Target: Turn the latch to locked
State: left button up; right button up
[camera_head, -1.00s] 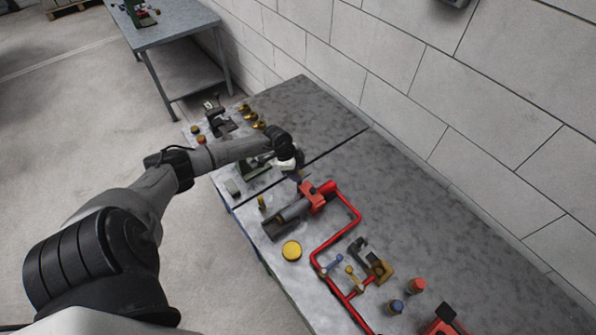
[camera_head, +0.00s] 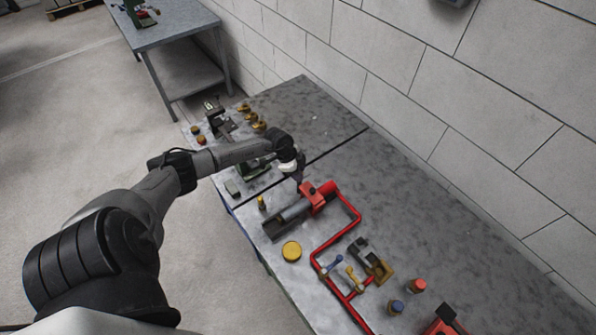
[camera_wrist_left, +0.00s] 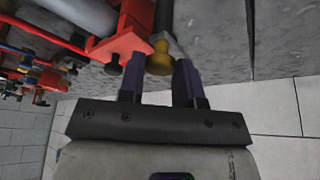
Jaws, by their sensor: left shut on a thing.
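My left gripper (camera_head: 299,183) is at the far end of the red pump unit (camera_head: 318,197) on the bench. In the left wrist view its two dark fingers (camera_wrist_left: 160,72) stand on either side of a brass knob (camera_wrist_left: 160,58), and the gripper is shut on it. The knob sits beside the red block (camera_wrist_left: 122,42) of the pump unit. The hand hides the knob in the head view. I cannot tell which way the latch is turned, and no latch marking is readable. My right gripper is out of view.
Red piping (camera_head: 320,258) runs along the bench, with blue and yellow valve handles near it. A yellow round cap (camera_head: 291,251) lies at the front edge. A concrete-block wall (camera_head: 450,120) stands behind.

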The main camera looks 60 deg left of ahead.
pick_arm(q)
jog(key=m+g+b, duration=0.1)
jog(key=m, duration=0.3)
jog(key=shift+w+a+h, duration=0.1)
jog(key=shift+h, duration=0.3)
jog(key=m+b, duration=0.1)
jog(key=m+g+b, duration=0.1)
jog(key=m, duration=0.1)
jog(key=shift+w+f+m+g+h, duration=0.1)
jog(key=shift+m+g+h, duration=0.2)
jog(key=m+g+b, duration=0.1)
jog(key=m, duration=0.1)
jog(key=m+g+b, duration=0.1)
jog(key=m+b, duration=0.1)
jog(key=m, duration=0.1)
jog(key=shift+w+b, duration=0.1)
jog(key=shift+b, duration=0.2)
jog(key=m+g+b, duration=0.1)
jog(key=m, duration=0.2)
jog(key=shift+m+g+b, duration=0.3)
jog(key=shift+m+b, duration=0.35)
jog(key=shift+m, duration=0.35)
jog(key=shift+m+y, duration=0.3)
jog(key=shift+y, duration=0.1)
